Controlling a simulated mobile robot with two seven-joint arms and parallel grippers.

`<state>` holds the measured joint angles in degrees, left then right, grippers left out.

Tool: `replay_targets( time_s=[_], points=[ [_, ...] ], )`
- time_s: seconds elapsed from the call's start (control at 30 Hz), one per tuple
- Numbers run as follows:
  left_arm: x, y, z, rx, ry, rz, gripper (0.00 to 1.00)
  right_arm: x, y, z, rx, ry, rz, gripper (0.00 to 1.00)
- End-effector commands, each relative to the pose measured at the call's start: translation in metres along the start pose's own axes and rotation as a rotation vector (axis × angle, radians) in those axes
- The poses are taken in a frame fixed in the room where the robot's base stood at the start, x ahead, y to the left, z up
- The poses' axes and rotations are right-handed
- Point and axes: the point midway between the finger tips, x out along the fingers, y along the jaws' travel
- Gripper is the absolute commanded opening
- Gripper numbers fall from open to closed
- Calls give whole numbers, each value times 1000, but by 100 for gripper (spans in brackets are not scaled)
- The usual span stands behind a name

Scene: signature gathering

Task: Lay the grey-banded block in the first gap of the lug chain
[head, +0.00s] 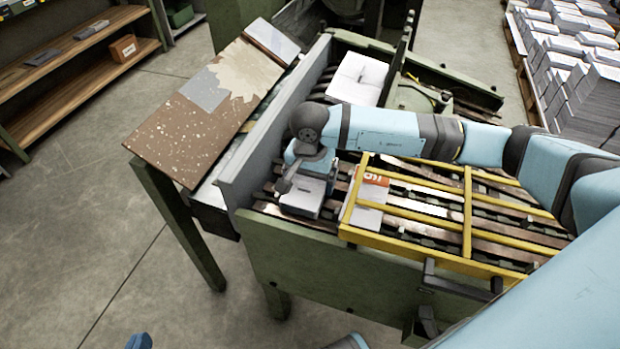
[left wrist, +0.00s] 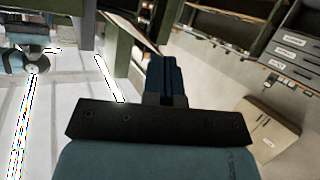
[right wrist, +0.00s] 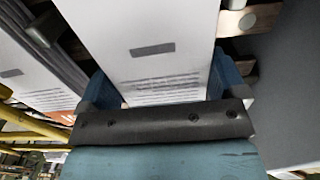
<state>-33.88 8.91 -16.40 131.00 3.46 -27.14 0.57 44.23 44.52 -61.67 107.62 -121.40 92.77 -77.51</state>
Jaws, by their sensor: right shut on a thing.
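My right gripper (head: 300,176) is shut on a white block (head: 302,198) with a grey band, low over the near-left end of the lug chain (head: 440,215). In the right wrist view the block (right wrist: 145,45) lies between the blue fingers, its grey mark and printed lines facing the camera. Whether it touches the chain is hidden. Another pale block with an orange label (head: 368,195) lies to its right, partly under the yellow frame. My left gripper (left wrist: 166,78) has its fingers together and empty, away from the chain; its tip shows at the head view's bottom edge (head: 140,341).
A yellow guard frame (head: 467,210) covers the chain to the right. A grey side wall (head: 270,130) stands left of the held block. White blocks (head: 357,78) sit at the far end. A speckled sloping board (head: 200,120) is at left. Open floor lies front left.

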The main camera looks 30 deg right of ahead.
Motion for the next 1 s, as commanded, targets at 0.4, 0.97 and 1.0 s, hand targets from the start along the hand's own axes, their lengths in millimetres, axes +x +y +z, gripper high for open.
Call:
replay_targets(
  time_s=[0.4, 0.97, 1.0],
  points=[
    [0, 3, -2, -2, -2, 4, 0, -4, 0, 0, 0, 0, 0, 100],
    [-6, -5, 21, 1, -108, -30, 0, -108, 0, 0, -1, 2, -2, 100],
    [-6, -5, 21, 2, -109, -30, 0, -113, 0, 0, 0, 2, -1, 100]
  ],
)
